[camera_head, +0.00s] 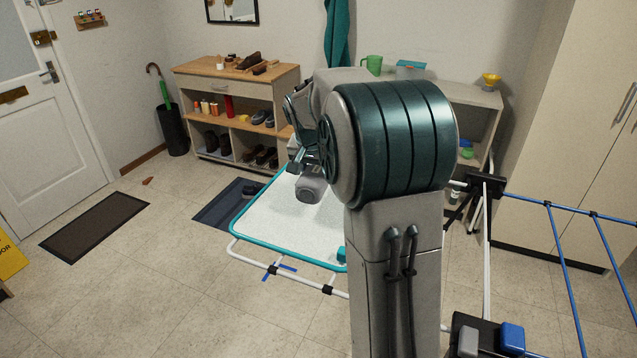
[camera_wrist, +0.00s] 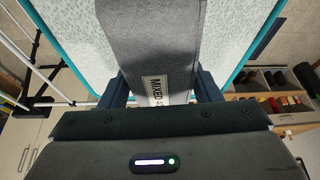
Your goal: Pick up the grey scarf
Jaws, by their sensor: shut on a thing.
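The grey scarf (camera_wrist: 152,38) is a dark grey folded strip in the wrist view. It has a white label with black letters, of which "MIXED" can be read. My gripper (camera_wrist: 163,82) is shut on it, with one dark finger at each side of the strip. The scarf runs from between the fingers out past the top edge of the wrist view. Behind it is a pale speckled board with a teal rim (camera_wrist: 240,75). In the head view my arm hides most of the grip, and I cannot make out the scarf there.
The teal-rimmed board (camera_head: 265,222) has white tube legs. A drying rack with blue bars (camera_head: 555,250) stands at the right. A wooden shoe shelf (camera_head: 235,88) and an umbrella stand (camera_head: 172,130) are at the back.

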